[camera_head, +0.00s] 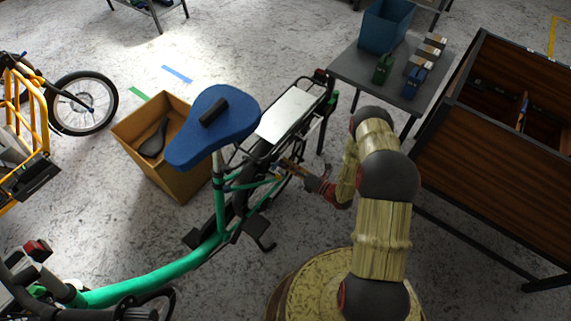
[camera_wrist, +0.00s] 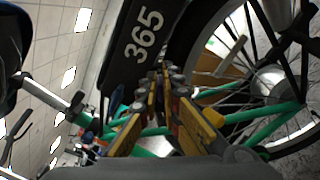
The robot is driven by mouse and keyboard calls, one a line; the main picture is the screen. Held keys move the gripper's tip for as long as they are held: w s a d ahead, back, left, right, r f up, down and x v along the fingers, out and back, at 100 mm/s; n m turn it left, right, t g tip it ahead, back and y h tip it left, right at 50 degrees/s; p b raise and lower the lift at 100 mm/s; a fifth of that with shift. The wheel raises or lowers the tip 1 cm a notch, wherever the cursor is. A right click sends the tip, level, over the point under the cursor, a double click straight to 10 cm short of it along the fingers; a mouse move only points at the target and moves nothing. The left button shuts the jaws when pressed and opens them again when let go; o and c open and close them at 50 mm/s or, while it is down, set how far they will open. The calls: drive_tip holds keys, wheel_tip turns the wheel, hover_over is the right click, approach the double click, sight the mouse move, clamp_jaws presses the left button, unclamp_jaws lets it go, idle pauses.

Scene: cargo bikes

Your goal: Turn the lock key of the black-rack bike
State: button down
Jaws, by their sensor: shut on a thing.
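The green bike (camera_head: 175,268) with the black rear rack (camera_head: 328,92) stands in the middle of the head view, with a blue saddle (camera_head: 222,133). My gripper (camera_head: 284,168) reaches in from the right, at the bike's rear wheel below the rack. In the wrist view my gripper (camera_wrist: 171,88) has its yellow-and-grey fingers closed together just below a black part marked 365 (camera_wrist: 143,38). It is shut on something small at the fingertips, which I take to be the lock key. The fingers hide the key, so its angle cannot be told.
The spoked rear wheel (camera_wrist: 270,80) and green frame tubes (camera_wrist: 255,115) are close around the fingers. A cardboard box (camera_head: 180,185) stands behind the bike.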

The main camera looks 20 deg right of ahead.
drive_tip(key=m, duration=0.5)
drive_tip(key=shift+d+f+m, duration=0.15)
drive_tip(key=shift+f+m, duration=0.15)
drive_tip(key=shift+m, duration=0.1)
idle(0.4)
drive_tip(key=c, duration=2)
unclamp_jaws()
drive_tip(key=v, duration=1.2)
